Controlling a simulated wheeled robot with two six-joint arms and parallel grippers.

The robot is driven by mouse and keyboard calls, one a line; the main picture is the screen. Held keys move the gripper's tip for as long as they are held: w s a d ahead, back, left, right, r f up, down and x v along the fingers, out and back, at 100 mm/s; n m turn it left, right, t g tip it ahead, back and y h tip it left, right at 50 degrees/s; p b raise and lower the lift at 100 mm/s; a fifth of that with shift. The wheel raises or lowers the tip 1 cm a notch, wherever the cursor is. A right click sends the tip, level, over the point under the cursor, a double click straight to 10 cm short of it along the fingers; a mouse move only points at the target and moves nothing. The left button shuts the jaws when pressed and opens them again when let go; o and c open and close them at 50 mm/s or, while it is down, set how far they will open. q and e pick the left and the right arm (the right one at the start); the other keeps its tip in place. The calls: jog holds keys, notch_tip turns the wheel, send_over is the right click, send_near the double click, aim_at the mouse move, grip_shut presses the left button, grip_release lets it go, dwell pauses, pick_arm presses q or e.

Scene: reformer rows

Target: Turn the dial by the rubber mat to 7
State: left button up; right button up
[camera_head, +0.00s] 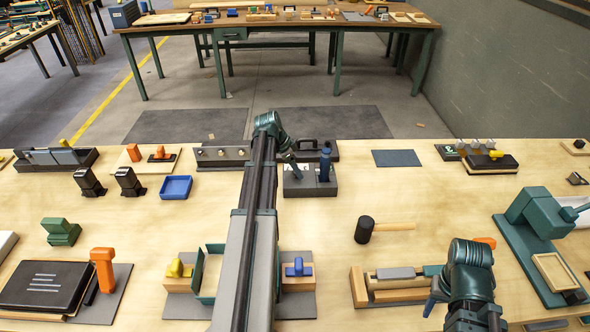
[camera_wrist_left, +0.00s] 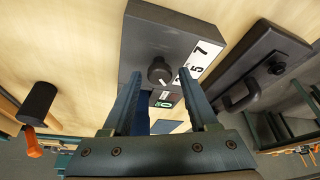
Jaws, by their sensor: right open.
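The dial is a dark round knob (camera_wrist_left: 160,70) on a grey block (camera_head: 318,188). A white strip with the numbers 5 and 7 (camera_wrist_left: 204,52) and a green-marked 0 runs beside it. A pale mark shows on the knob's lower right; the number it points at cannot be told. My left gripper (camera_wrist_left: 159,76) is open, its fingertips apart on either side of the knob; contact cannot be told. It also shows above the block in the head view (camera_head: 291,164). The flat blue-grey rubber mat (camera_head: 397,158) lies right of the block. My right gripper (camera_head: 434,299) is open, low at the right.
A dark fixture with a handle (camera_wrist_left: 252,85) lies just behind. A black-headed mallet (camera_head: 365,230) lies in front to the right. Bare wood lies between mallet and mat.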

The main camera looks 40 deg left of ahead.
pick_arm(q)
grip_shut()
jog(key=n, duration=0.2)
jog(key=n+y, duration=0.1)
jog(key=n, duration=0.1)
jog(key=shift+s+d+t, duration=0.1)
jog(key=shift+d+t, duration=0.1)
jog(key=shift+t, duration=0.1)
jog(key=n+y, duration=0.2)
jog(key=n, duration=0.2)
jog(key=shift+d, duration=0.15)
jog(key=n+y, duration=0.1)
jog(key=n, duration=0.1)
jog(key=n+g, duration=0.1)
jog(key=n, duration=0.2)
jog(key=shift+w+d+y, duration=0.1)
jog(key=shift+w+y, duration=0.1)
jog(key=shift+y, duration=0.2)
jog(key=n+g+y, duration=0.1)
jog(key=n, duration=0.3)
jog(key=shift+w+n, duration=0.1)
jog(key=shift+n, duration=0.2)
jog(key=shift+n+g, duration=0.3)
